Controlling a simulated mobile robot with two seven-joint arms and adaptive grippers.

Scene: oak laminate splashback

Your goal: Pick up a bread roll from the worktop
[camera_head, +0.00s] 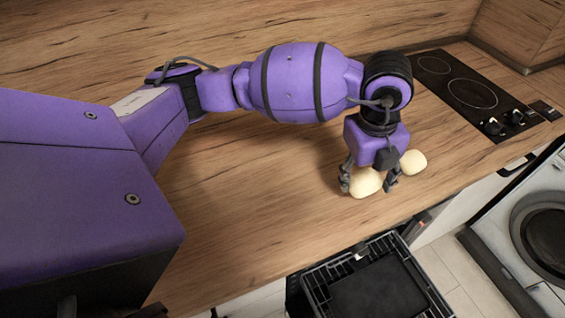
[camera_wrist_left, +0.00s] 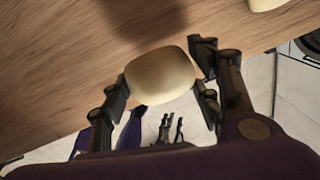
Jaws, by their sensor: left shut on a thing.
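A pale, rounded bread roll (camera_head: 366,182) is between the fingers of my left gripper (camera_head: 368,182), near the front edge of the wooden worktop (camera_head: 235,215). In the left wrist view the roll (camera_wrist_left: 160,76) sits between the two dark fingers of the left gripper (camera_wrist_left: 163,85), which is shut on it. I cannot tell whether the roll touches the worktop. A second pale roll (camera_head: 413,162) lies on the worktop just right of the gripper; part of it shows at the top of the left wrist view (camera_wrist_left: 268,4).
A black hob (camera_head: 470,92) with knobs is set in the worktop at the back right. Below the front edge, an open dishwasher rack (camera_head: 378,285) and a white washing machine (camera_head: 540,235) stand. The worktop left of the gripper is clear.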

